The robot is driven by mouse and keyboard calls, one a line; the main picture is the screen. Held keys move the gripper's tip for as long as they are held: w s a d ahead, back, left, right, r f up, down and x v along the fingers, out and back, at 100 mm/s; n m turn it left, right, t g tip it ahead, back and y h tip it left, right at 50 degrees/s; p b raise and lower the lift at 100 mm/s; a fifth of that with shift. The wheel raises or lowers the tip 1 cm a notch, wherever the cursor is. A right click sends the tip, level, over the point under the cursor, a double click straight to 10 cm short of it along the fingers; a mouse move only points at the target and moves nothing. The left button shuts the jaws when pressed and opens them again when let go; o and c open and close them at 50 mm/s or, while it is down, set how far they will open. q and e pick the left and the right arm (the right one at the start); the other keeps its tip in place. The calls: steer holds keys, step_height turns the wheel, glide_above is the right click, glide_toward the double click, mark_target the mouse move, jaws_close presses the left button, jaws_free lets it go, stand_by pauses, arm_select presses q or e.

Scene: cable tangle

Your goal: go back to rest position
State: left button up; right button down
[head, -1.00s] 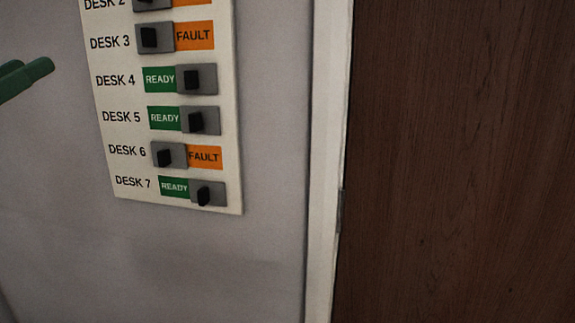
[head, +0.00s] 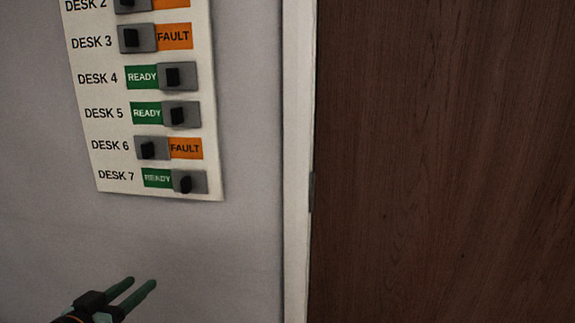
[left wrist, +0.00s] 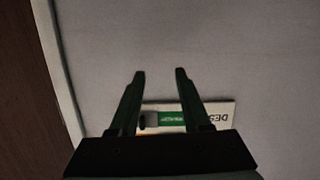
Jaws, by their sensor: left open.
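My left gripper (head: 143,287) is at the lower left of the head view, below the switch board (head: 120,187). Its two green fingers are apart with nothing between them. In the left wrist view the open fingers (left wrist: 160,73) point toward the bare wall, and the board's end (left wrist: 220,113) shows behind them. The board carries labelled slide switches. Desk 4 (head: 175,76), desk 5 (head: 182,114) and desk 7 (head: 188,183) show green READY. Desk 3 (head: 135,39) and desk 6 (head: 150,149) show orange FAULT. The board's top is cut off. My right gripper is not in view.
A white door frame (head: 298,160) stands right of the board, with a dark brown wooden door (head: 440,160) beyond it. The grey wall (head: 245,230) below and beside the board is bare.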

arm_select(q)
steer(key=s+d+f+g, duration=0.2)
steer(key=s+d+f, duration=0.2)
steer(key=f, duration=0.5)
steer(key=s+d+f+g, duration=0.1)
steer(key=s+d+f, duration=0.2)
steer(key=f, duration=0.7)
steer(key=s+d+f+m+g+h, duration=0.2)
steer(key=s+d+f+g, duration=0.1)
steer(key=s+d+f, duration=1)
steer(key=s+a+r+p, duration=0.1)
steer(key=a+r+p, duration=0.1)
steer(key=r+p, duration=0.4)
steer(key=a+r+y+p, duration=0.1)
steer(key=a+r+p, duration=0.2)
steer(key=r+p, duration=0.4)
steer(key=shift+s+a+r+n+p, duration=0.25)
steer(key=shift+s+n+p, duration=0.1)
steer(key=shift+p, duration=0.9)
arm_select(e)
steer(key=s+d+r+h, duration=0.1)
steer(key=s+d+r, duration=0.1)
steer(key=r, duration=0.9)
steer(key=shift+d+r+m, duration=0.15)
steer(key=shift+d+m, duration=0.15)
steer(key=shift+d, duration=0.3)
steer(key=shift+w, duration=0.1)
